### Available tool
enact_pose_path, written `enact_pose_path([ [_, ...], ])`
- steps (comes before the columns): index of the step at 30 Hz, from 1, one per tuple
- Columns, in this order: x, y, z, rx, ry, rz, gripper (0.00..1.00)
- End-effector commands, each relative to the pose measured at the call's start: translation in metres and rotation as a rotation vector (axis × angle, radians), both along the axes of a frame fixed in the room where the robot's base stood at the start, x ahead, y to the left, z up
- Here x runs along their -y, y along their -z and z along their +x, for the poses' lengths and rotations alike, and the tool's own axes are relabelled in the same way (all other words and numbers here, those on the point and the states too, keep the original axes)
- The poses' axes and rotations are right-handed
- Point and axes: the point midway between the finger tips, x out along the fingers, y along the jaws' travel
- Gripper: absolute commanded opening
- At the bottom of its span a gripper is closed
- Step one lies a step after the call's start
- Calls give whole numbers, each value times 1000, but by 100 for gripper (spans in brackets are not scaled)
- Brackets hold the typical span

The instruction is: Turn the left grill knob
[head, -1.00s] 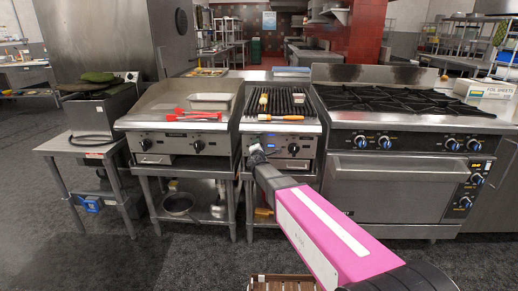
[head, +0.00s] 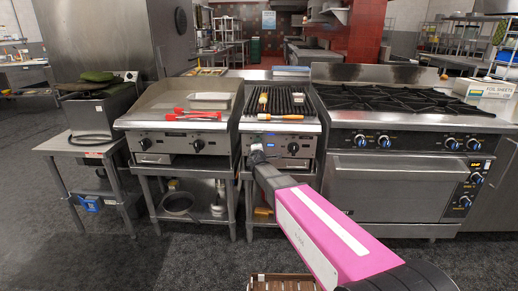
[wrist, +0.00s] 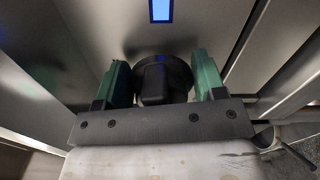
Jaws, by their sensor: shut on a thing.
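The grill (head: 280,125) is the middle unit, with a dark ribbed top and a steel front panel. Its left knob is hidden behind my gripper (head: 257,149) in the head view. In the wrist view, the black round knob (wrist: 163,85) sits between the two green fingers of my gripper (wrist: 164,75). The gripper is shut on it, one finger on each side. The grill's right knob (head: 293,148) is in plain view and free. A small blue display (wrist: 161,10) shows above the held knob in the wrist view.
A flat griddle (head: 178,105) with red tongs (head: 194,115) and a metal pan (head: 210,99) stands left of the grill. A brush (head: 263,101) lies on the grill. A range (head: 405,100) with several knobs stands close on the right.

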Motion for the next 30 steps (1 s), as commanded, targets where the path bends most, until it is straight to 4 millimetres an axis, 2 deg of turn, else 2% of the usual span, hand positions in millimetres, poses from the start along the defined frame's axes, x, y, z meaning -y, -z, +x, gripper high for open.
enact_pose_path([
  [1,0,1,-1,-2,-1,0,40],
  [2,0,1,-1,-2,-1,0,69],
  [11,0,0,-1,-1,0,-1,69],
  [17,0,0,-13,-1,-1,-1,69],
  [23,0,-1,-43,-1,-1,-1,69],
  [30,-2,0,-89,-2,-2,0,69],
])
